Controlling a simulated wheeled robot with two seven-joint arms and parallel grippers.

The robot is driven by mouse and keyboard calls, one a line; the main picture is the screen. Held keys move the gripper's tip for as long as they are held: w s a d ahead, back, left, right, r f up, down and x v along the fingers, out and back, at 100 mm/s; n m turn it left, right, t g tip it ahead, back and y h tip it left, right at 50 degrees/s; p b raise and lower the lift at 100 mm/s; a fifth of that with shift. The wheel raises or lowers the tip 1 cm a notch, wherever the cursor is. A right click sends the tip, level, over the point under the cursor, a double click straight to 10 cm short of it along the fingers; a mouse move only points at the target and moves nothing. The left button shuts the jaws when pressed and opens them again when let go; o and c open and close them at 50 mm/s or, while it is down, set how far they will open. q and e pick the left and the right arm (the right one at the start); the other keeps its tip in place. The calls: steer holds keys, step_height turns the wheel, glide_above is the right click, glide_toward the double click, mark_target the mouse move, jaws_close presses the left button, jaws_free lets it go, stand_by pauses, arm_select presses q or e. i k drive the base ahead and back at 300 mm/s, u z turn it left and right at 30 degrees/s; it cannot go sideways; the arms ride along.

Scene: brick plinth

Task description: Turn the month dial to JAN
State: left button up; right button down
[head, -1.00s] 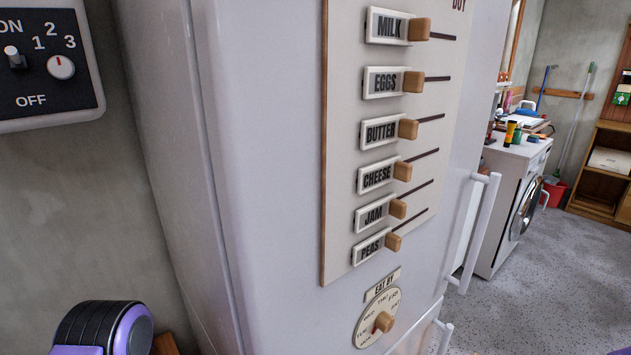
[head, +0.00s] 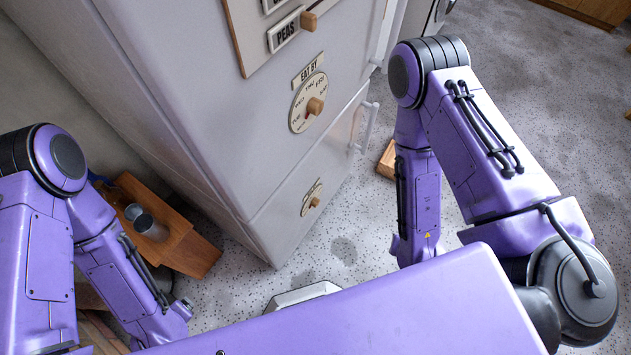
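A pale round dial with a wooden knob (head: 313,202) is on the lower door of the white fridge (head: 285,225). It is seen at a steep angle, and its markings cannot be read. Above it is the "EAT BY" dial (head: 297,112), a cream disc with day names and a wooden knob with a red mark. No month names are legible on either dial. My two purple arms hang down at the left and right of the fridge. Neither gripper shows; the ends of both arms are out of sight. Nothing of mine visibly touches the dials.
A small wooden stand (head: 168,235) with a metal cup (head: 148,225) is left of the fridge. A wooden block (head: 387,160) lies on the speckled floor at right. A pale metal-edged object (head: 300,295) is partly hidden below the fridge. Door handles (head: 369,125) project at the fridge's right.

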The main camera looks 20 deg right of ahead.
mark_target(314, 202)
steer(key=k, duration=1)
steer(key=z, duration=2)
steer(key=i, duration=2.05)
steer(key=u, duration=2.25)
